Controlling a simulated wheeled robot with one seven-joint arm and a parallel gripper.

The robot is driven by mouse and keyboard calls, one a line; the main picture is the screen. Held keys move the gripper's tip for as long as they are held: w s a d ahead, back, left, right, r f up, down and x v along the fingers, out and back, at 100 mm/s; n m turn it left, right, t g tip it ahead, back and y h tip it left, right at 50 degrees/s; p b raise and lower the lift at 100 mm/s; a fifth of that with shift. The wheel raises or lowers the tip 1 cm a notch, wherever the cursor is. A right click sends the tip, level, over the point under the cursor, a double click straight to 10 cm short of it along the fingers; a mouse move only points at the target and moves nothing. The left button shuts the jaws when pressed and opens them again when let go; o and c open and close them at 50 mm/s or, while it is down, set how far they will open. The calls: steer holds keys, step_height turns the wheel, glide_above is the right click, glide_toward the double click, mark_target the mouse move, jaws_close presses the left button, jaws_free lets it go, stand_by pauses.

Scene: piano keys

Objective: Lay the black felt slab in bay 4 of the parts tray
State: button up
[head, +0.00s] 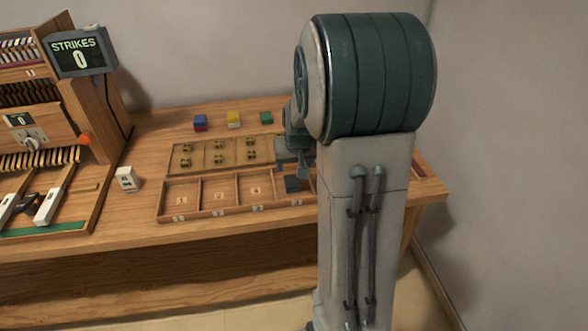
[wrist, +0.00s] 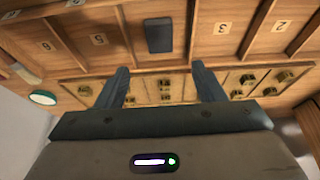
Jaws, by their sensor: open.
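The black felt slab (wrist: 158,35) lies in a bay of the parts tray between the bays numbered 5 and 3 in the wrist view, and no number shows in its own bay. It looks flat and clear of both dividers. In the head view the slab (head: 292,184) is in the fourth bay from the left of the parts tray (head: 200,208). My gripper (wrist: 160,67) is open, its two fingers wide apart and empty, beside the slab and apart from it. In the head view my arm hides the tray's right end.
A board (head: 200,158) with several small brass pieces lies behind the tray. A white block (head: 127,179) stands left of the tray, near the key mechanism with the strikes display (head: 80,52).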

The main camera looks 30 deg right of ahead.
steer(key=s+a+r+n, duration=0.1)
steer(key=s+a+r, duration=0.1)
steer(key=s+a, duration=0.3)
steer(key=s+a+r+n+g, duration=0.1)
steer(key=s+a+r, duration=0.2)
steer(key=s, duration=0.6)
steer(key=s+a+r+n+y, duration=0.1)
steer(key=s+a+r, duration=0.2)
steer(key=s+a, duration=0.3)
steer(key=shift+s+a+g, duration=0.3)
steer(key=shift+s+a, duration=0.05)
steer(key=shift+s, duration=0.35)
